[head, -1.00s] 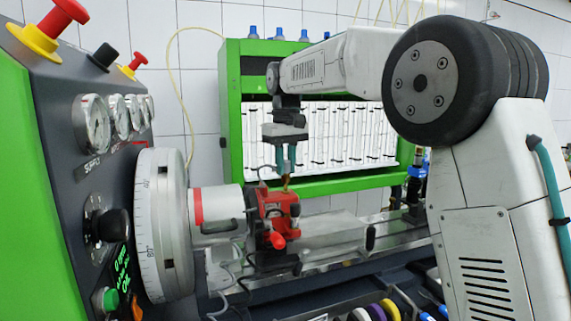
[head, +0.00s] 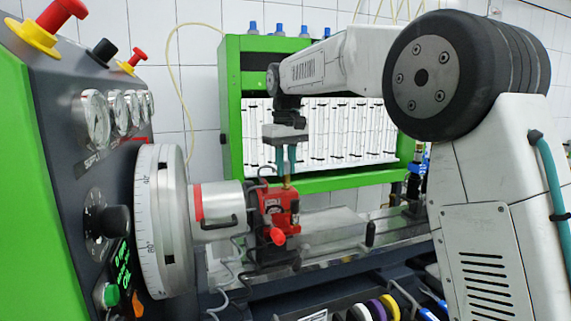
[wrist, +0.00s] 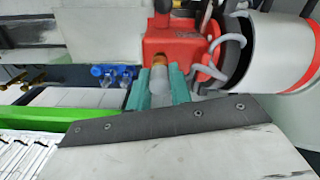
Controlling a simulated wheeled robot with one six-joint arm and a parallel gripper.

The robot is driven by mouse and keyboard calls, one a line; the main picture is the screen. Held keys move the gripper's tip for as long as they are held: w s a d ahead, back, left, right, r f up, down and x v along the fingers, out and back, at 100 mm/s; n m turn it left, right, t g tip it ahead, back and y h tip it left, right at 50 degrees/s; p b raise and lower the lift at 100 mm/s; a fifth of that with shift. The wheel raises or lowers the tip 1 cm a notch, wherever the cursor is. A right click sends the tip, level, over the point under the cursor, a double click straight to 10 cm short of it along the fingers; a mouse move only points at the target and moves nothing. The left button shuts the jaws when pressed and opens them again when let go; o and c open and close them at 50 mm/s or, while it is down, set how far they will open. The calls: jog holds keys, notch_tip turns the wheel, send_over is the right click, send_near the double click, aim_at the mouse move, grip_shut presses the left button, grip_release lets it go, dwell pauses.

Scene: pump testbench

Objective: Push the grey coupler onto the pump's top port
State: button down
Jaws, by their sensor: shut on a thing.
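The red pump (head: 281,205) is clamped on the bench, with a brass-coloured top port (head: 287,183) pointing up. My gripper (head: 287,172) hangs straight over that port, teal fingers down. In the wrist view, the fingers (wrist: 159,90) are shut on the grey coupler (wrist: 158,82), one on each side. The brass port (wrist: 160,60) shows just beyond the coupler's end, in line with it, against the red pump body (wrist: 178,45). The coupler looks at or very near the port; I cannot tell how far it sits on it. In the head view the fingers mostly hide the coupler.
A grey drive cylinder (head: 218,208) and large graduated dial (head: 160,220) stand left of the pump. A looped cable or hose (wrist: 207,60) runs close beside it. A green cabinet with glass tubes (head: 232,120) stands behind. The bench rail (head: 345,240) right of the pump is fairly clear.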

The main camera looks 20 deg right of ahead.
jog(key=shift+f, duration=0.5)
dwell(0.3)
jog(key=c, duration=0.8)
grip_release()
jog(key=shift+r, duration=3.75)
